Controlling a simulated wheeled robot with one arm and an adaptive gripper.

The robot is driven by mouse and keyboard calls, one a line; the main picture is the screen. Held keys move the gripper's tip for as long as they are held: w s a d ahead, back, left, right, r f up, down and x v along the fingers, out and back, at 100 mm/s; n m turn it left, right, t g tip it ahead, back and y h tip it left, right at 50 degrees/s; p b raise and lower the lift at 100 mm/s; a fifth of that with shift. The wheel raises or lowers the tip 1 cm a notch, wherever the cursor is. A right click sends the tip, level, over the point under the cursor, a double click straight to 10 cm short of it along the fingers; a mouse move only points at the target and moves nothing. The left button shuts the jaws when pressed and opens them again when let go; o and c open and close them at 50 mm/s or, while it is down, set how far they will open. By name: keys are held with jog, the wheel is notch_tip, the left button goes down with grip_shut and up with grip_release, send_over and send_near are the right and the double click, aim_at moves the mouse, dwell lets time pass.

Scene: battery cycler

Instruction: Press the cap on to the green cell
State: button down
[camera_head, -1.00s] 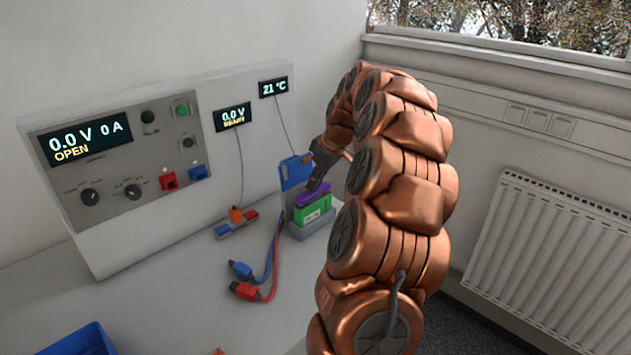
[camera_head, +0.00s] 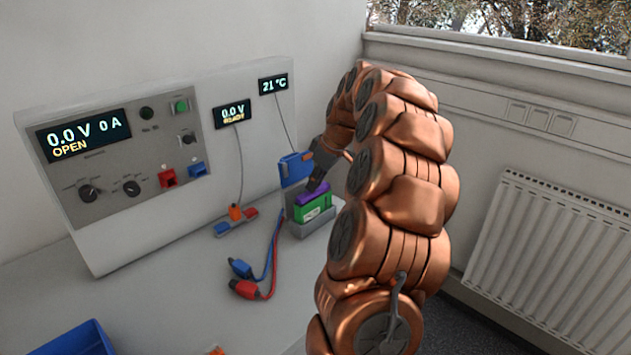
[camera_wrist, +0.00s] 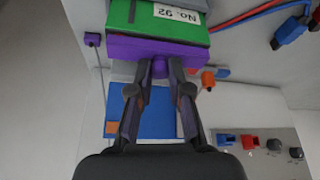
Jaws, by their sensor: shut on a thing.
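The green cell (camera_head: 314,209) stands in a grey holder (camera_head: 312,228) at the back right of the bench. The purple cap (camera_head: 312,193) sits along the top of the cell, touching it. In the wrist view the green cell (camera_wrist: 150,22) carries a label reading "No. 92", and the purple cap (camera_wrist: 125,49) lies flat along its edge. My gripper (camera_wrist: 160,68) is shut on a small purple knob of the cap. In the head view my gripper (camera_head: 318,180) comes down onto the cap from above, and its fingertips are partly hidden.
A blue flap or plate (camera_head: 295,168) stands just behind the cell. Red and blue cables with plugs (camera_head: 245,288) lie left of the holder. A cycler panel (camera_head: 120,160) reads 0.0 V, 0 A, OPEN. A blue bin (camera_head: 72,341) is at the front left.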

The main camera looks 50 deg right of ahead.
jog(key=c, duration=1)
grip_release()
jog(key=shift+o, duration=0.2)
jog(key=o, duration=0.4)
jog(key=shift+r+p, duration=0.55)
jog(key=shift+r, duration=2.95)
jog(key=shift+c, duration=0.2)
